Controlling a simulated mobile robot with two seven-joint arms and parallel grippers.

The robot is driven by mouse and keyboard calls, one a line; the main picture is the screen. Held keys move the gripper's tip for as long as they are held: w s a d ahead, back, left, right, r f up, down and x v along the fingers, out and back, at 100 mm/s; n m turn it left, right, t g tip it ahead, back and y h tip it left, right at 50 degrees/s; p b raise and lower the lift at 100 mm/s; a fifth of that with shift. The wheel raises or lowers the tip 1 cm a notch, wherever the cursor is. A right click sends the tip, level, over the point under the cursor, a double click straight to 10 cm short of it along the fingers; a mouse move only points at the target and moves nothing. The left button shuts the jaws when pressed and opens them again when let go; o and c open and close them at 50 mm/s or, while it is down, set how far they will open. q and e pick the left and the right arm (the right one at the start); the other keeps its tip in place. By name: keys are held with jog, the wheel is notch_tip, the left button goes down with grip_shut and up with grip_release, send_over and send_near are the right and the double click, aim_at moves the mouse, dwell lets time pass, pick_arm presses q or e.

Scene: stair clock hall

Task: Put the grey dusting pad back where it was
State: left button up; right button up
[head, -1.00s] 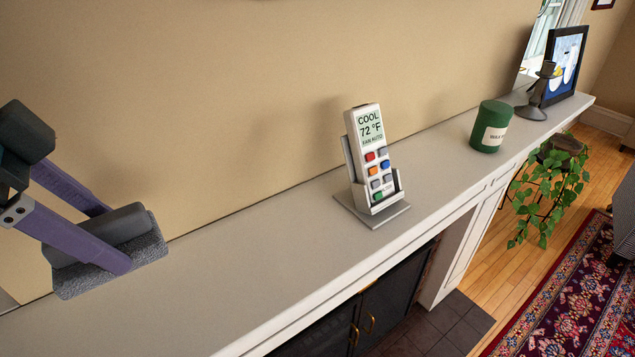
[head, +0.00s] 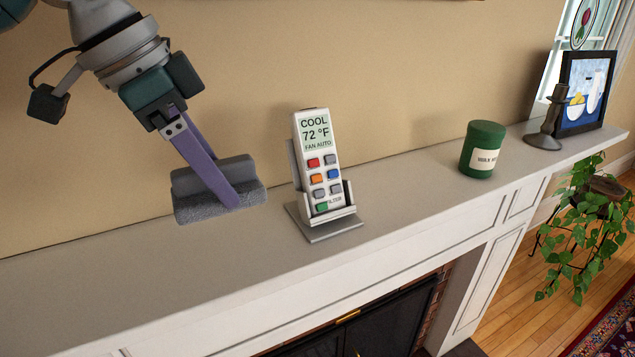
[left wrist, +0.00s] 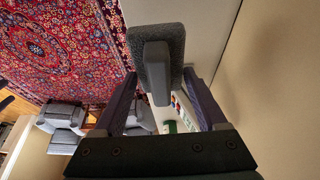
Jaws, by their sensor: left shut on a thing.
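The grey dusting pad (head: 187,209) has a dark grey block handle on a fuzzy grey base. My left gripper (head: 222,190) is shut on it, with a purple finger across its front in the head view. The pad is at the rear of the mantel shelf (head: 110,285), by the wall, just left of the remote's stand. I cannot tell whether it touches the shelf. In the left wrist view the pad (left wrist: 176,45) shows beyond my two purple fingers (left wrist: 160,100). My right gripper is not in view.
A white remote (head: 318,160) leans in a grey stand (head: 335,232) right of the pad. Farther right stand a green canister (head: 482,140), a dark candlestick (head: 548,125) and a framed picture (head: 585,92). The shelf left of the pad is clear.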

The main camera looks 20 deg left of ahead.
pick_arm(q)
notch_tip(320, 180, down, 9)
jog(key=shift+p, duration=0.3)
jog(key=shift+f, duration=0.1)
